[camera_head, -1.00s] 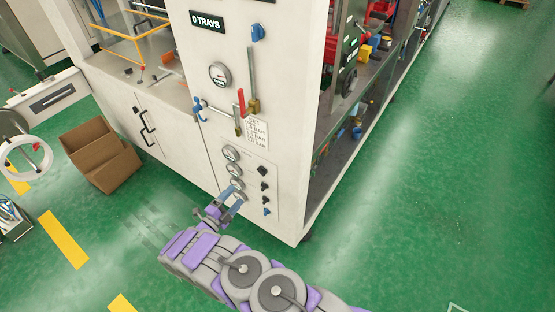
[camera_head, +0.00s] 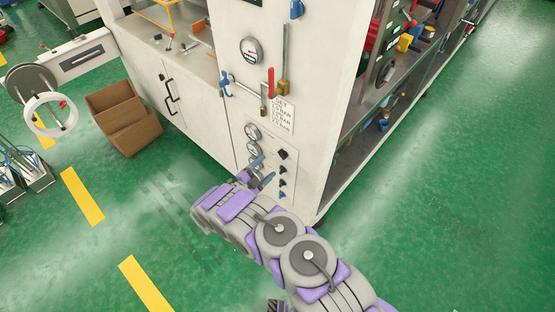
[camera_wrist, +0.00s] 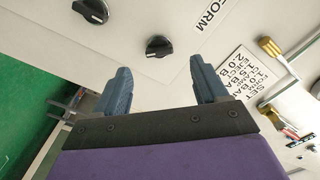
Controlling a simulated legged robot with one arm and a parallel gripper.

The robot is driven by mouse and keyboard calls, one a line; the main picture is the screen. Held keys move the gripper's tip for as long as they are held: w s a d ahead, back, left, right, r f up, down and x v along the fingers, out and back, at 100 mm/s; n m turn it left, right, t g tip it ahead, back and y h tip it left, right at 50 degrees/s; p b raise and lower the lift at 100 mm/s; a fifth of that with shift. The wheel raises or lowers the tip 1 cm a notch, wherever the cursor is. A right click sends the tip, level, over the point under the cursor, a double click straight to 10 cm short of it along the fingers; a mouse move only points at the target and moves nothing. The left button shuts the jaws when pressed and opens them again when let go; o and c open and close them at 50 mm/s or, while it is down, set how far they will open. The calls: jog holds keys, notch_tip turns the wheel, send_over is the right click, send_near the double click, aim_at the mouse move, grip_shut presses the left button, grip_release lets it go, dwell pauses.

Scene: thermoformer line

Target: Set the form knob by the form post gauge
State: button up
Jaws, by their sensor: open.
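The control panel (camera_head: 268,145) on the white machine's end face has a column of gauges (camera_head: 252,132) and a column of dark knobs (camera_head: 283,154). A blue knob (camera_head: 281,194) is at the bottom. My gripper (camera_head: 263,171) is in front of the lower part, covering part of the lowest gauge. In the wrist view my gripper (camera_wrist: 161,75) is open and empty. A black knob (camera_wrist: 158,47) is just beyond and between its fingertips, apart from them. A second black knob (camera_wrist: 93,10) is at upper left. The FORM label (camera_wrist: 212,15) is upper right. Gauge needles are unreadable.
A settings card (camera_head: 283,115) is above the panel; in the wrist view the card (camera_wrist: 245,70) shows bar values. A red-handled lever (camera_head: 270,82) and brass padlock (camera_head: 283,88) are close by. A cardboard box (camera_head: 124,118) is on the floor at left. Green floor at right is clear.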

aim_at(281, 157)
jog(key=x, duration=0.3)
jog(key=b+x, duration=0.1)
jog(key=x, duration=0.2)
jog(key=shift+d, duration=0.45)
jog(key=shift+w+d, duration=0.25)
jog(key=shift+w, duration=0.35)
jog(key=shift+a, duration=0.1)
jog(key=shift+d+r, duration=0.1)
jog(key=shift+d, duration=0.15)
jog(key=c, duration=0.6)
jog(key=shift+a, duration=0.1)
jog(key=c, duration=0.4)
jog(key=shift+c, duration=0.3)
